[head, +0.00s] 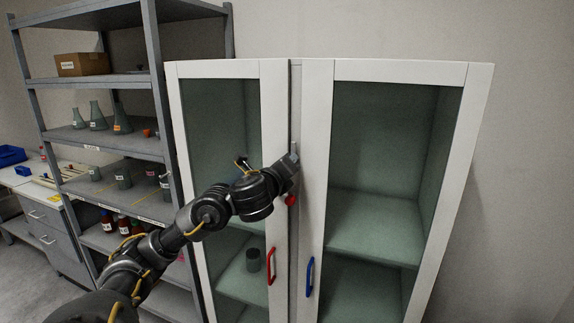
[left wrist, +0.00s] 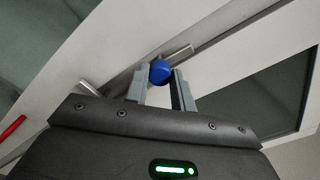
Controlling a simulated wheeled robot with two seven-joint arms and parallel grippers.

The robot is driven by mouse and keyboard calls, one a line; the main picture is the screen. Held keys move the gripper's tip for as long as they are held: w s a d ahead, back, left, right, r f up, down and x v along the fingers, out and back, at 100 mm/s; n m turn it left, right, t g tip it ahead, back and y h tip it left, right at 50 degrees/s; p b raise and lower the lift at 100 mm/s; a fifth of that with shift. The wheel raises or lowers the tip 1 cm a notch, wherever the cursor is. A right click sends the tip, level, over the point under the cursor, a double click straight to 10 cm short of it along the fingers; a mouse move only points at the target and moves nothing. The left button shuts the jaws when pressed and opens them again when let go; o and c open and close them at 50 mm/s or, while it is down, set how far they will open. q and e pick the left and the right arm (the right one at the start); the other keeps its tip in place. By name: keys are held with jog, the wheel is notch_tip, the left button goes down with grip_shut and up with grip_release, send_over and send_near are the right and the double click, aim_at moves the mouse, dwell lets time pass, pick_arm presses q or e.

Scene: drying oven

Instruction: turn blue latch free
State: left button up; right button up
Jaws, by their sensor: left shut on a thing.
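The blue latch (left wrist: 160,71) shows in the left wrist view as a round blue knob on a grey metal bar (left wrist: 178,53) at the cabinet front. My left gripper (left wrist: 160,85) has one finger on each side of the knob and is shut on it. In the head view my left gripper (head: 292,160) is at the seam between the two doors of the white cabinet (head: 480,85). It hides the blue latch there. A red knob (head: 291,200) sits just below it on the seam. My right gripper is not in view.
Below are a red handle (head: 271,266) on the left door and a blue handle (head: 310,277) on the right door. Both glass doors look shut. A grey shelf rack (head: 150,60) with flasks and bottles stands close at the left.

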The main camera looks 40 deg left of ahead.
pick_arm(q)
jog(key=shift+a+r+n, duration=0.15)
jog(key=shift+r+n, duration=0.15)
jog(key=shift+n, duration=0.1)
jog(key=o, duration=1)
jog(key=shift+f, duration=0.15)
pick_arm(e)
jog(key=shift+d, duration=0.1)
